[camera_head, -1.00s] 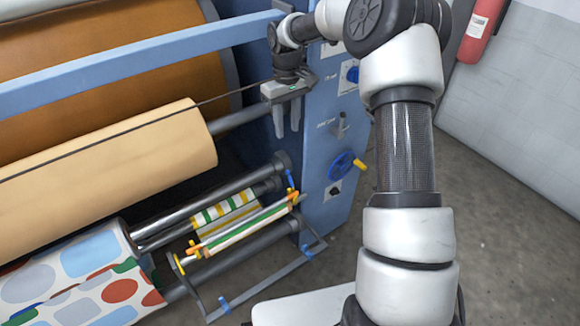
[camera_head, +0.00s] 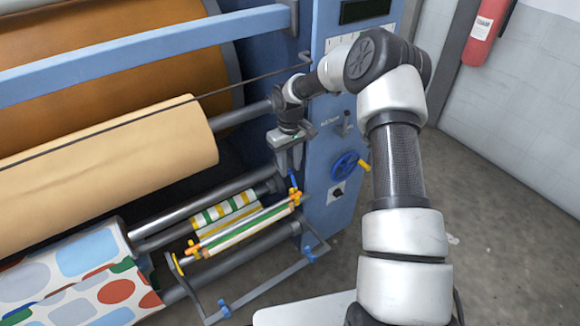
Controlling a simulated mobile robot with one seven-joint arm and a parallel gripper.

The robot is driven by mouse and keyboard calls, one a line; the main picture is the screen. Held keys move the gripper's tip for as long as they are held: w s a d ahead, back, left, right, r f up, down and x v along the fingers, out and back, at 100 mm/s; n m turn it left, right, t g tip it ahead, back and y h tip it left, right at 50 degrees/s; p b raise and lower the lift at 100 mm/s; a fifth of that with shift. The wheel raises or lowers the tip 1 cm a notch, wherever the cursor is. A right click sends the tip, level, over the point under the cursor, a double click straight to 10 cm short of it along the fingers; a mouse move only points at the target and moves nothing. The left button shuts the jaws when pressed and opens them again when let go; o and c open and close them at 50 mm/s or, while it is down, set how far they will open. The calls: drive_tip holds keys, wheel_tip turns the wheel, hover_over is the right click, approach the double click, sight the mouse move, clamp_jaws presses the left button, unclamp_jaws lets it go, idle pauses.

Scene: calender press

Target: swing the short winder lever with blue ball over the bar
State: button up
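My gripper (camera_head: 290,168) points down at the front of the press, its two fingers apart with nothing seen between them. Just below its fingertips, at the right end of the small winder, is a small blue part (camera_head: 293,180) that looks like the short lever with the blue ball. It is too small to tell its ball from its stem, or whether the fingers touch it. A thin pale bar (camera_head: 238,229) with orange and yellow end pieces runs beside it, across a green-and-yellow striped roll (camera_head: 225,215).
A blue handwheel (camera_head: 345,165) with a yellow handle is on the blue side panel (camera_head: 322,212), right of my gripper. A large tan roll (camera_head: 110,150) lies to the left. A grey frame (camera_head: 265,286) with blue clamps juts out low in front. A fire extinguisher (camera_head: 486,32) hangs at the right.

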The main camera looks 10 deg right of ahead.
clamp_jaws()
drive_tip(key=shift+s+d, duration=0.1)
